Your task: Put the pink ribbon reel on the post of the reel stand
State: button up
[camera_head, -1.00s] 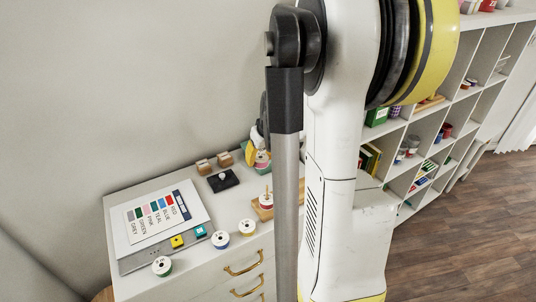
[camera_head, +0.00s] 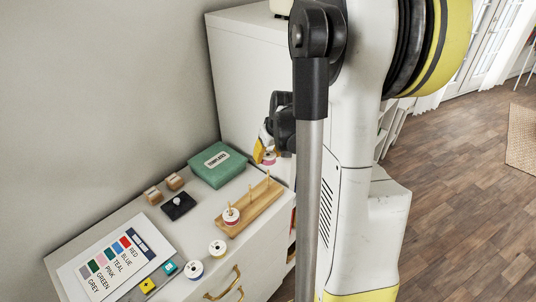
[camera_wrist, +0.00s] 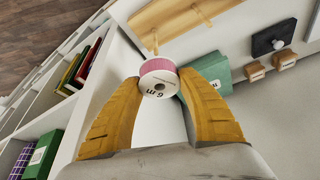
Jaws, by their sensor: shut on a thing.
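The pink ribbon reel (camera_wrist: 158,66), white-faced with a pink band, is held between the yellow fingertips of my gripper (camera_wrist: 160,82) in the wrist view. In the head view my gripper (camera_head: 266,150) holds the pink reel (camera_head: 268,158) above the right end of the cabinet top, partly hidden by my arm. The reel stand (camera_head: 254,207) is a wooden bar with thin upright posts. Part of the stand (camera_wrist: 172,20) shows beyond the reel in the wrist view.
A green templates box (camera_head: 212,172) lies behind the stand. A black block with a knob (camera_head: 178,207) and wooden blocks (camera_head: 153,195) are to its left. Loose reels (camera_head: 193,270) and a colour chart card (camera_head: 112,262) lie at the front left. Shelves (camera_wrist: 62,95) stand beside the cabinet.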

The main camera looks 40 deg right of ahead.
jog(key=shift+f+b, duration=2.35)
jog(key=shift+f, duration=0.8)
jog(key=shift+f+b, duration=1.4)
jog(key=shift+f, duration=0.1)
jog(key=o, duration=1)
jog(key=shift+o, duration=0.2)
